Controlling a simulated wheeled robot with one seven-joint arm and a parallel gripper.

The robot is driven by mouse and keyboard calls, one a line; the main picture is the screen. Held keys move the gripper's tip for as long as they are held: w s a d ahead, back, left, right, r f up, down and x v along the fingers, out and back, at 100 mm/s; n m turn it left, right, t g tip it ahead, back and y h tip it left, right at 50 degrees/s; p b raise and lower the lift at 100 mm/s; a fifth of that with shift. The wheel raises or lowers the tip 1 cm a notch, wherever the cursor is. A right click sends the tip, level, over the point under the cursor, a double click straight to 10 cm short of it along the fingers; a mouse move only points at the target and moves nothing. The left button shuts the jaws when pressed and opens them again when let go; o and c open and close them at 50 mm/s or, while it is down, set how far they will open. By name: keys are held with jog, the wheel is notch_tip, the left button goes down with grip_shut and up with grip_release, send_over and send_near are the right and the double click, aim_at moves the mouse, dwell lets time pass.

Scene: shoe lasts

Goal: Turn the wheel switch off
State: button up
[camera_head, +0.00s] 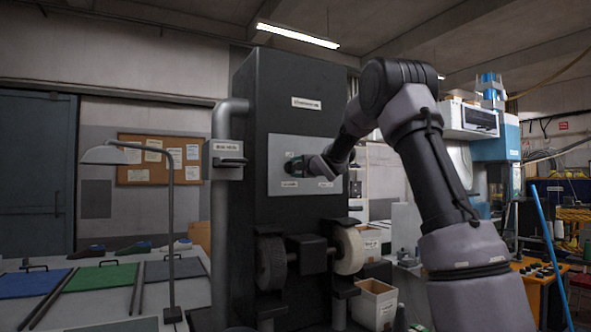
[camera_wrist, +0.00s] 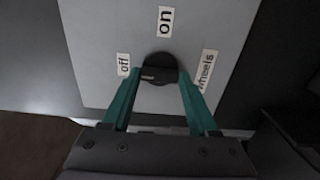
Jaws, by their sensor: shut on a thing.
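The wheel switch is a round black knob (camera_wrist: 158,64) with a raised bar across it, on a grey panel (camera_head: 323,150) of the tall black machine. In the wrist view, an "off" label (camera_wrist: 123,64) is left of it, an "on" label (camera_wrist: 165,21) above and a "wheels" label (camera_wrist: 207,70) to the right. The bar lies nearly level in that view, with a small pale mark near its left end. My gripper (camera_wrist: 160,77), with teal fingers, is shut on the bar from both sides. In the head view, my gripper (camera_head: 291,165) hides the knob.
The black machine (camera_head: 287,95) carries a dark brush wheel (camera_head: 271,264) and a pale wheel (camera_head: 349,250) below the panel. A pipe with a switch box (camera_head: 227,148) stands at its left.

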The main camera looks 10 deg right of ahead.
jog(key=shift+f, duration=0.1)
jog(key=o, duration=1.4)
jog(key=v, duration=1)
jog(key=shift+s+d, duration=0.1)
jog(key=shift+s, duration=0.3)
